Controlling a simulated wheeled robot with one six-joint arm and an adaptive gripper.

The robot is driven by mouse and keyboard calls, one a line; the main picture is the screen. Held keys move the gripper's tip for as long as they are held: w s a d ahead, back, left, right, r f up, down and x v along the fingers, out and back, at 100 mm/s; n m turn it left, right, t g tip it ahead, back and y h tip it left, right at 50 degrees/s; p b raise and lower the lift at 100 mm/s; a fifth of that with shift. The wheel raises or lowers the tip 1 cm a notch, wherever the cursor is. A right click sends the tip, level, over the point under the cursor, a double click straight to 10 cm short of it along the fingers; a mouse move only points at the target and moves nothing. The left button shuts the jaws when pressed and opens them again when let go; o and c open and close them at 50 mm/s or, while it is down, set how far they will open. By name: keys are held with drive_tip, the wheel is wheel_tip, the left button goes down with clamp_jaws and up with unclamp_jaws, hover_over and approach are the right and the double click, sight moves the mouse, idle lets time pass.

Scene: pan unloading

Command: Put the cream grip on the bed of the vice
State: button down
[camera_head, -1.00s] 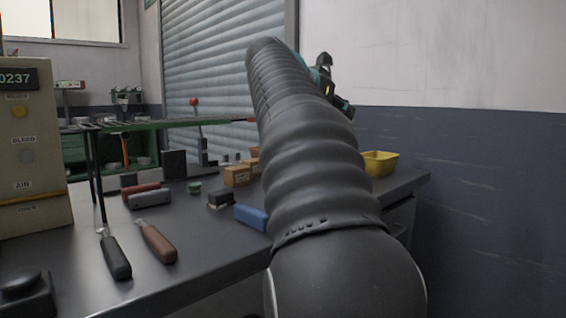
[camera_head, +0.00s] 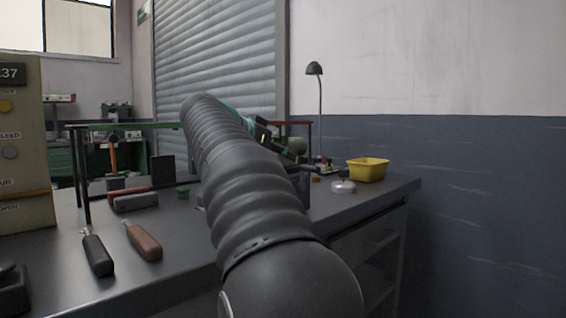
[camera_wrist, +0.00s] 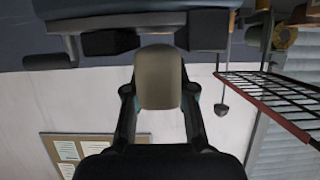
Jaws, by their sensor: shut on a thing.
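The cream grip (camera_wrist: 158,77) is a smooth, rounded beige piece, upright in the middle of the wrist view. My gripper (camera_wrist: 158,96) is shut on it, one finger on each side. The wrist view looks upside down, with the wall low in the picture. A blue-grey body with black blocks, which looks like the vice (camera_wrist: 110,42), spans the top of that view behind the grip. I cannot tell whether the grip touches it. In the head view my arm hides most of the vice, and the grip cannot be made out.
A yellow bin (camera_head: 367,170), a round silver-grey item (camera_head: 343,187) and a desk lamp (camera_head: 315,69) stand right of my arm. Two handled tools (camera_head: 97,254) lie at the left front. A red-edged wire rack (camera_wrist: 275,95) is at right in the wrist view.

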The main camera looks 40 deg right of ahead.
drive_tip(key=shift+f, duration=0.35)
drive_tip(key=shift+f, duration=0.2)
drive_tip(key=c, duration=1)
unclamp_jaws()
drive_tip(key=shift+a+r, duration=0.15)
drive_tip(key=shift+r, duration=0.1)
drive_tip(key=p+v, duration=0.2)
drive_tip(key=v, duration=0.9)
drive_tip(key=shift+a+r+p, duration=0.1)
drive_tip(key=shift+a+p, duration=0.2)
drive_tip(key=shift+a, duration=0.05)
